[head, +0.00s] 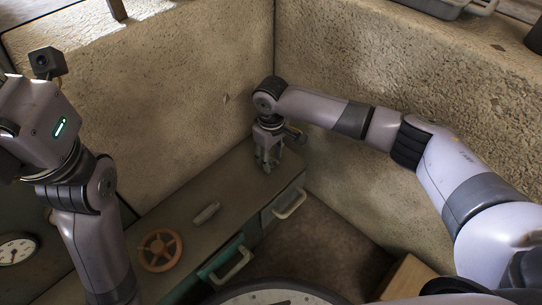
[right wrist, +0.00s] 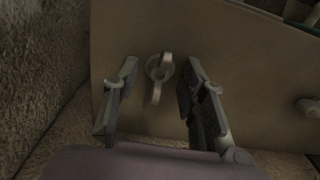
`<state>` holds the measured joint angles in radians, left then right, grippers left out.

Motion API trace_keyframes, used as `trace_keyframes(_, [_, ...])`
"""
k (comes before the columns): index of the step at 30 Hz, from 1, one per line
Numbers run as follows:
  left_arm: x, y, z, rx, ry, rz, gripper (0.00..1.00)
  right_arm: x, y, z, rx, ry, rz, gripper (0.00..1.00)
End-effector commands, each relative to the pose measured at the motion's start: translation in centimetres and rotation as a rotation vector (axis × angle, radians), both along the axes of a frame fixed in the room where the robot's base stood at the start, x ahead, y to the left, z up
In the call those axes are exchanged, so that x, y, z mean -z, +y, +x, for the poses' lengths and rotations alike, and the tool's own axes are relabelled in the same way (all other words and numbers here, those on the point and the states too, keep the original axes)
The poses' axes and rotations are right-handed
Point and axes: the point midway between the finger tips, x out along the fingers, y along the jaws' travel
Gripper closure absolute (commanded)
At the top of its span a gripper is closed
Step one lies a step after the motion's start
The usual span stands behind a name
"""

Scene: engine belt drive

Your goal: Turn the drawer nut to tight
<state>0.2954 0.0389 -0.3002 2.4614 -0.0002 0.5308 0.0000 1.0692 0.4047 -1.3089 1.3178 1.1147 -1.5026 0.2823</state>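The nut (right wrist: 156,92) is a pale ring-shaped piece with a short wing pointing down in the right wrist view, on a flat brown surface. My right gripper (head: 266,162) is at the far end of the bench in the head view, pointing down. In the right wrist view its two fingers (right wrist: 160,66) are apart, one on each side of the nut, with gaps showing on both sides. In the head view the nut is hidden or too small to make out. My left arm stands at the left, its fingers not showing.
The bench (head: 188,195) carries an orange handwheel (head: 160,250) and a small pale lever (head: 206,213). A green drawer (head: 229,262) and a grey drawer (head: 284,206) with handles are on its front. Rough walls close in behind and right of my right gripper. A gauge (head: 17,248) is at the left.

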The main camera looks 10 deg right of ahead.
Motion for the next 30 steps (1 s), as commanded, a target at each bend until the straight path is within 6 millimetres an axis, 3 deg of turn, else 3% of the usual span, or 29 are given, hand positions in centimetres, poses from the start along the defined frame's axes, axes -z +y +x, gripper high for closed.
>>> trace_keyframes(16, [0.02, -0.03, 0.03, 0.001, 0.000, 0.000, 1.00, -0.01, 0.00, 0.00, 0.000, 0.000, 0.000, 0.99])
trace_keyframes(28, [-0.59, 0.06, -0.09, 0.002, -0.004, -0.003, 1.00, -0.23, 0.03, -0.04, 0.010, 0.001, 0.000, 1.00])
trace_keyframes(30, [0.12, 0.17, 0.63, 0.002, 0.036, -0.005, 1.00, -0.38, 0.05, -0.05, 0.019, 0.002, 0.001, 1.00])
